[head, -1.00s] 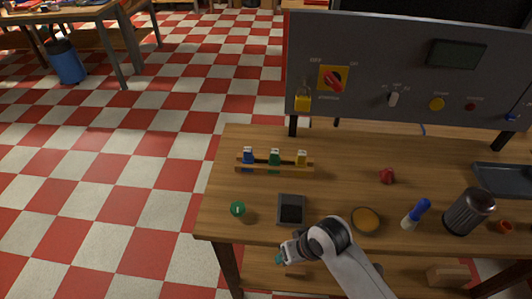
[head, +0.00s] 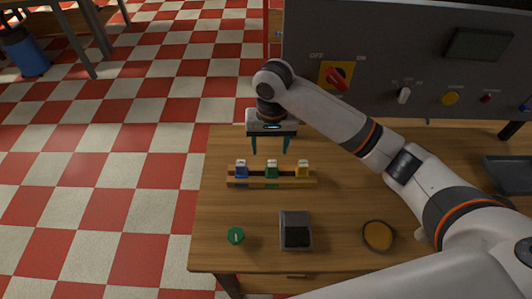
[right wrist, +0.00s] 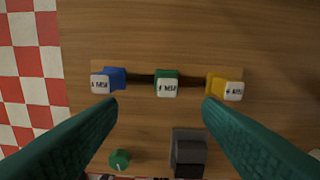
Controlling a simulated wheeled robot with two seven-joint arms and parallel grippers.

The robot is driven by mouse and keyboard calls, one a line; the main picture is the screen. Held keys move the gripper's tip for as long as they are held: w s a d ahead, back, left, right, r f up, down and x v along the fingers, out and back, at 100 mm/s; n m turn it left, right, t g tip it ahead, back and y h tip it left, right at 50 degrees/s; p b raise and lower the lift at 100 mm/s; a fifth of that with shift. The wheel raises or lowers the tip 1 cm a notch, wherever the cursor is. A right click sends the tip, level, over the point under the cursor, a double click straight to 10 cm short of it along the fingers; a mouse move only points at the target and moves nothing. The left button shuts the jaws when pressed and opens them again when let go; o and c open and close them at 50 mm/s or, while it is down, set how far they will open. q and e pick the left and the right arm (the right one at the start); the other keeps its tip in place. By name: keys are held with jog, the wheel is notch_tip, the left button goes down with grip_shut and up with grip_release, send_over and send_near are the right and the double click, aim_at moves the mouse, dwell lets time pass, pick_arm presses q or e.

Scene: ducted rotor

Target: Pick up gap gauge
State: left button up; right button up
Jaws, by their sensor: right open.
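Three gauge-like blocks with white labelled tops stand in a wooden rack (head: 300,183): a blue one (head: 241,169), a green one (head: 271,169) and a yellow one (head: 302,169). I cannot tell which of them is the gap gauge, and the label print is too small to read surely. My right gripper (head: 269,150) is open and empty, pointing down above the rack. In the right wrist view its two teal fingers stand on either side, with the green block (right wrist: 167,84) roughly centred between them. My left gripper is not in view.
A grey control panel (head: 400,60) rises behind. A dark tray (head: 508,174) lies at the right. The table's left edge is close.

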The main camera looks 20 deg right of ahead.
aim_at(272, 163)
jog(key=shift+w+d+r+m, duration=0.3)
jog(key=shift+w+d+r, duration=0.05)
jog(key=shift+w+r, duration=0.2)
jog(key=shift+s+d+f, duration=0.1)
jog(key=f, duration=0.1)
jog(key=f+p, duration=0.1)
jog(key=f, duration=0.3)
jog(key=shift+s, duration=0.3)
jog(key=shift+f, duration=0.6)
notch_tip(272, 163, down, 4)
jog(key=shift+s+f+p, duration=0.1)
jog(key=shift+f+p, duration=0.1)
jog(key=shift+p, duration=0.75)
jog(key=shift+f, duration=0.25)
jog(key=shift+c, duration=0.8)
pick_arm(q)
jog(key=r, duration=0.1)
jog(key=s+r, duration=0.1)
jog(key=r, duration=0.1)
pick_arm(e)
jog(key=c, duration=0.9)
